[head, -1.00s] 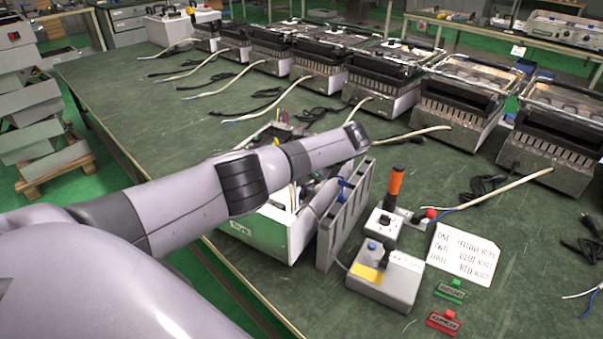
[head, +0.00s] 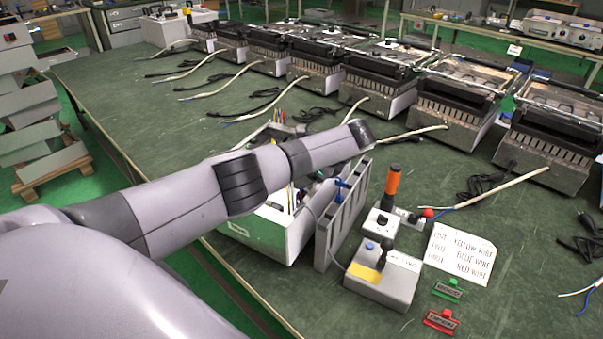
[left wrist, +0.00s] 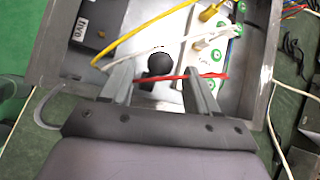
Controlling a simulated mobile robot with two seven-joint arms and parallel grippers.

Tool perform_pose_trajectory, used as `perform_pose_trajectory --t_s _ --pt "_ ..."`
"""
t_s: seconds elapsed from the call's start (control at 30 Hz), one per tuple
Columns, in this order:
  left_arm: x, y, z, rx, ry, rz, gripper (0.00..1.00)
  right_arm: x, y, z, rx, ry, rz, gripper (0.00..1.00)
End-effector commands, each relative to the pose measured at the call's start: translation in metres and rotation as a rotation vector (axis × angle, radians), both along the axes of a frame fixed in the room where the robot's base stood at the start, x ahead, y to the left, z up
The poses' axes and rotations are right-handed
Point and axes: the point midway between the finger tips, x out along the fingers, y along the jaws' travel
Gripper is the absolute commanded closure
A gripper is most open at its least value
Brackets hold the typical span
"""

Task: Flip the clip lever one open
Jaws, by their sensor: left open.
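My left gripper (left wrist: 163,76) is open, its two fingers apart inside an open metal box (left wrist: 262,60). A round black knob (left wrist: 160,64) shows between the fingers. A red wire (left wrist: 175,78) crosses between them and past the right finger. White clip pieces with green round marks (left wrist: 215,55) stand just right of the right finger; I cannot tell which is lever one, or whether any is touched. A yellow wire (left wrist: 150,42) and a white wire (left wrist: 150,52) also run there. In the head view my left arm covers much of the white box (head: 262,235) and the gripper is hidden.
A grey slotted panel (head: 345,215) stands at the box's right side. Several heater units line the table's back.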

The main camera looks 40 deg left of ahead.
Motion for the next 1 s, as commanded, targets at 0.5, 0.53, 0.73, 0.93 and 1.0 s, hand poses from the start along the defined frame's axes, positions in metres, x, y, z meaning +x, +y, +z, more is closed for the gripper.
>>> perform_pose_trajectory --t_s 0.5,0.53,0.73,0.93,1.0 --pt "0.000 -0.034 0.039 0.000 0.001 -0.001 0.40 0.000 0.000 0.004 0.000 0.000 0.000 1.00" --pt "0.000 -0.034 0.039 0.000 0.001 -0.001 0.40 0.000 0.000 0.004 0.000 0.000 0.000 1.00" --pt "0.000 -0.034 0.039 0.000 0.001 -0.001 0.40 0.000 0.000 0.004 0.000 0.000 0.000 1.00" --pt "0.000 -0.034 0.039 0.000 0.001 -0.001 0.40 0.000 0.000 0.004 0.000 -0.001 0.000 1.00" --pt "0.000 -0.034 0.039 0.000 0.001 -0.001 0.40 0.000 0.000 0.004 0.000 -0.001 0.000 1.00"
